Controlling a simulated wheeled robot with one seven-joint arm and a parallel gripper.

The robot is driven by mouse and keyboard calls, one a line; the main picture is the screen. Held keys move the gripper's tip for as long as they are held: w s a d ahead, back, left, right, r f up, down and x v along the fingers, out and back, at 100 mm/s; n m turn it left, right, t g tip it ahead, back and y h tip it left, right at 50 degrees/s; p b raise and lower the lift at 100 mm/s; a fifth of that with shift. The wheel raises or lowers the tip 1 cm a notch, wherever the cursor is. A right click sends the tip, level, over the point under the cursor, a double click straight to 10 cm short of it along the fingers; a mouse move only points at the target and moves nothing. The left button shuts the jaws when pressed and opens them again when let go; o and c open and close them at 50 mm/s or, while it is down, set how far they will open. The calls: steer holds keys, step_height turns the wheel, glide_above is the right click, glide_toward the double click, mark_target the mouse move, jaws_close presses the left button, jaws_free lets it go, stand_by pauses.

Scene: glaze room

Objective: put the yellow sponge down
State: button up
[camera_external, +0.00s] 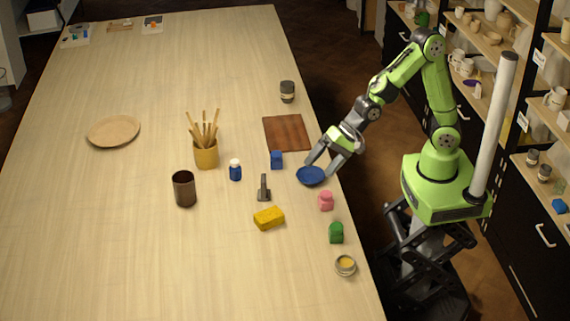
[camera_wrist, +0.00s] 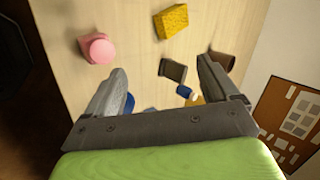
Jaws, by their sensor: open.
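The yellow sponge (camera_external: 268,218) lies on the table (camera_external: 120,240), towards the front of the group of small things. It also shows at the top of the wrist view (camera_wrist: 171,21), beyond my fingers and apart from them. My gripper (camera_external: 318,168) is open and empty, low over the table's right edge at the blue dish (camera_external: 311,176). I cannot tell whether a finger touches the dish. In the wrist view the two fingers of my gripper (camera_wrist: 163,85) are spread wide with nothing between them.
Near the sponge stand a dark grey stamp-like tool (camera_external: 264,188), a pink jar (camera_external: 326,201), a green block (camera_external: 336,233) and a dark brown cup (camera_external: 184,188). A blue block (camera_external: 277,160) and a brown board (camera_external: 287,133) lie behind the dish. The table's left front is clear.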

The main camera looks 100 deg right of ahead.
steer(key=s+d+r+n+g, duration=0.1)
steer(key=s+d+r+n, duration=0.1)
steer(key=s+n, duration=0.3)
steer(key=s+d+r+n+h, duration=0.1)
steer(key=s+d+r+n, duration=0.2)
steer(key=s, duration=0.9)
steer(key=s+d+r+n+g+h, duration=0.1)
steer(key=s+d+r+n, duration=0.1)
steer(key=s+n, duration=0.4)
steer(key=s+d, duration=0.1)
steer(key=s, duration=0.2)
steer(key=shift+d+r+n+g, duration=0.3)
steer(key=shift+r+n, duration=0.1)
